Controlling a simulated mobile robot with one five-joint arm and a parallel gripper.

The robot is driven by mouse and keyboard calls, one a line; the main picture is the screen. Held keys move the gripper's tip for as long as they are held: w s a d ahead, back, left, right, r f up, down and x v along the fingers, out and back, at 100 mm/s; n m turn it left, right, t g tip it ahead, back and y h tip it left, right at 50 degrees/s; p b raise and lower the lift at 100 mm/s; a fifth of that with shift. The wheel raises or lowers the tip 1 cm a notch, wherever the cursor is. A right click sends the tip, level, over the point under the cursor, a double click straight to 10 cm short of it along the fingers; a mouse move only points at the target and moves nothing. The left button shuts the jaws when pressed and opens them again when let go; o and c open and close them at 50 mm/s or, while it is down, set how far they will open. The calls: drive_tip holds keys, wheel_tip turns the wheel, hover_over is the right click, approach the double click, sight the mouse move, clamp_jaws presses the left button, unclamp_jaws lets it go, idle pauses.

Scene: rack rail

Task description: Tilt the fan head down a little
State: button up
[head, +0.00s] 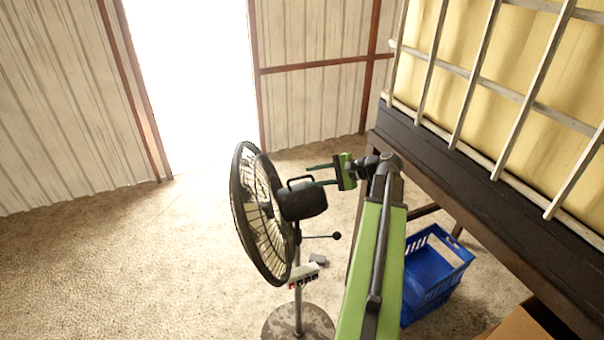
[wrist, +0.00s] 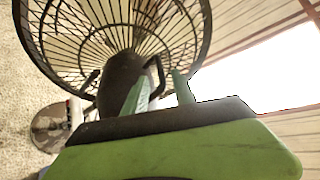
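The fan head (head: 266,215) is a black wire cage facing left, with a dark motor housing (head: 303,203) behind it. Its cage (wrist: 120,35) fills the top of the wrist view. A loop handle (head: 299,180) stands on the housing; it also shows in the wrist view (wrist: 157,72). My gripper (head: 311,176) is open at the rear of the housing, its green fingers pointing at the handle. In the wrist view, the fingers (wrist: 160,77) are apart and the handle appears between them. I cannot tell whether either finger touches it.
The fan stands on a thin pole with a round base (head: 298,321). A knobbed rod (head: 336,236) sticks out right of the pole. A blue crate (head: 437,262) and a dark rack rail (head: 480,190) lie to the right. The floor at left is clear.

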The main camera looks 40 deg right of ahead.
drive_tip(key=p+v, duration=0.3)
drive_tip(key=v, duration=0.8)
drive_tip(key=shift+p, duration=0.35)
